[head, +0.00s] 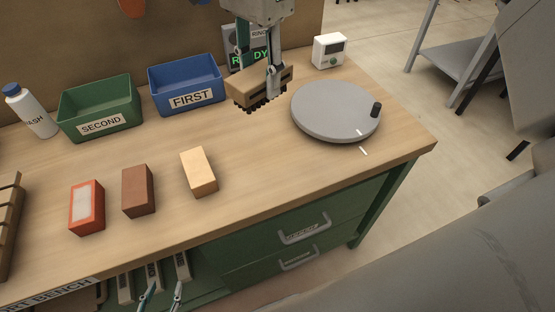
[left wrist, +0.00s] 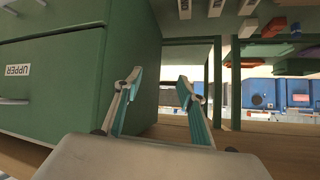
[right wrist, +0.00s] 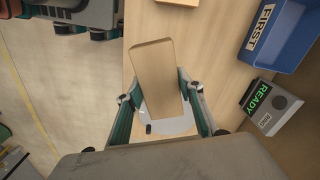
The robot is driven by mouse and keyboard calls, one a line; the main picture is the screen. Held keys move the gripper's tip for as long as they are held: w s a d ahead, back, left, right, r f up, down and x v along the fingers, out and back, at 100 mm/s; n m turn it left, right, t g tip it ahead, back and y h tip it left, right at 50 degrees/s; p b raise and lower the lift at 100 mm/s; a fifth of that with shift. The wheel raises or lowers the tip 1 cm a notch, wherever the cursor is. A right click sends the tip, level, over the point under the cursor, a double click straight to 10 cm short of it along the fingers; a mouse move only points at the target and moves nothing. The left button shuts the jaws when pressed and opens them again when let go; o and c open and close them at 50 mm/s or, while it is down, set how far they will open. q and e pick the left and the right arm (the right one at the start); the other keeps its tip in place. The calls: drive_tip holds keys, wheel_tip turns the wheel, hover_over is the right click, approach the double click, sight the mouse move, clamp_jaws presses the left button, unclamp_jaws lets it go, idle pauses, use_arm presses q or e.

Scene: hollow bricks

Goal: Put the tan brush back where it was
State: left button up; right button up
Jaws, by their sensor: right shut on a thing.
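The tan brush (head: 246,91), a light wooden block with dark bristles underneath, is in my right gripper (head: 258,80). It is held above the bench between the blue bin and the grey round plate. In the right wrist view the brush (right wrist: 158,72) lies between the two fingers, its long block tilted slightly; its bristles are hidden there. My left gripper (head: 161,296) is low at the bench's front, by the open lower shelf. In the left wrist view its fingers (left wrist: 159,80) are spread with nothing between them.
A green bin SECOND (head: 100,124) and blue bin FIRST (head: 190,98) stand at the back. A grey round plate (head: 330,108) with a black knob is at right. Red (head: 86,208), brown (head: 138,190) and tan (head: 199,172) bricks stand in front. A wooden rack (head: 10,225) is at the left edge.

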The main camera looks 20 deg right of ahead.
drive_tip(key=shift+d, duration=0.15)
wheel_tip(320, 180, down, 15)
drive_tip(key=shift+f+b, duration=0.1)
drive_tip(key=shift+b, duration=0.55)
drive_tip(key=shift+f, duration=2.35)
drive_tip(key=o, duration=1.2)
drive_tip(key=shift+f, duration=0.15)
drive_tip(key=shift+c, duration=0.2)
wheel_tip(320, 180, up, 12)
drive_tip(key=shift+r, duration=0.2)
